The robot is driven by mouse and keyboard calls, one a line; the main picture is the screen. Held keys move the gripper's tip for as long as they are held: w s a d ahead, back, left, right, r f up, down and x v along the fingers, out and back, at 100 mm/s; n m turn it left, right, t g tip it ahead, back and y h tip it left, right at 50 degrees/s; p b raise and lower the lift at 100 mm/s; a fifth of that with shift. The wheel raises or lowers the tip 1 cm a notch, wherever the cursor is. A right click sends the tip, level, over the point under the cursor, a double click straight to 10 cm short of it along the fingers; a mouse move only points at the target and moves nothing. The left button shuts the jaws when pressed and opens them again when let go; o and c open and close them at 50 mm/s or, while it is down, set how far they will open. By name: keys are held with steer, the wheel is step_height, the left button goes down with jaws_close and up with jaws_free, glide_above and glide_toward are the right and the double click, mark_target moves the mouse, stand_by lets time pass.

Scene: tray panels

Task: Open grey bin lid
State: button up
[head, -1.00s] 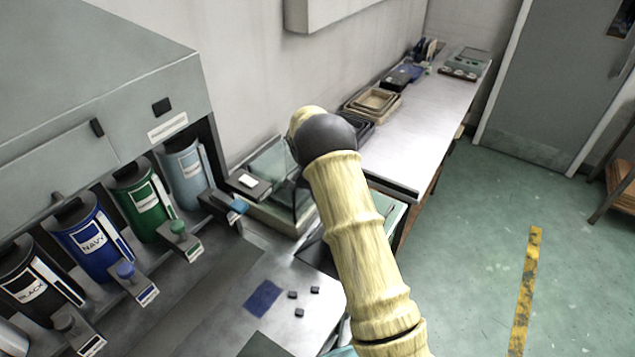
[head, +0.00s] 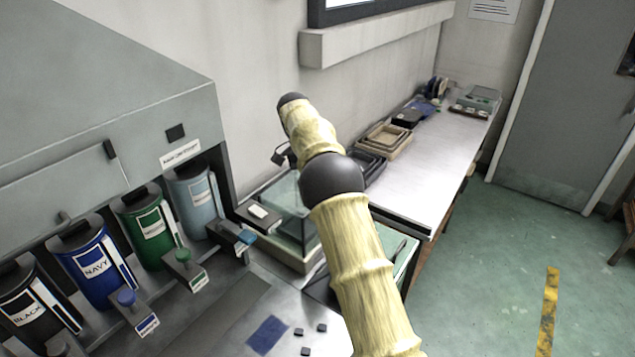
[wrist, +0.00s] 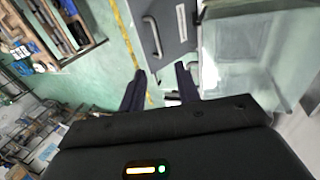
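In the wrist view, a grey panel (wrist: 160,28) with a bar handle and a white label lies ahead of my gripper (wrist: 160,82). It may be the grey bin lid; I cannot tell for sure, and no grey bin is clear in the head view. My gripper's two dark fingers are apart with nothing between them, and they do not visibly touch the handle. In the head view my arm rises across the middle, and my gripper is mostly hidden behind it.
A glass-sided box (head: 290,210) stands on the bench left of my arm. Black, navy (head: 92,265), green and pale blue canisters stand in a grey cabinet. A long bench (head: 430,150) holds trays. Green floor (head: 490,260) with a yellow strip is open at right.

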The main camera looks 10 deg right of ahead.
steer(key=shift+w+a+r, duration=0.1)
steer(key=shift+a+r, duration=0.05)
steer(key=shift+r, duration=0.4)
steer(key=c, duration=0.5)
steer(key=shift+w+d+f, duration=0.1)
steer(key=shift+d+f, duration=0.15)
steer(key=shift+d, duration=0.2)
jaws_close()
steer(key=s+d+f+t+y+p, duration=0.1)
steer(key=d+f+y+p, duration=0.25)
steer(key=d, duration=0.35)
steer(key=s+d+f+t+y+p, duration=0.1)
steer(key=s+t, duration=0.3)
steer(key=s, duration=0.5)
steer(key=shift+s+f+t+y+p, duration=0.2)
steer(key=shift+f+t+y+p, duration=0.25)
steer(key=shift+y+p, duration=0.35)
steer(key=shift+d, duration=0.1)
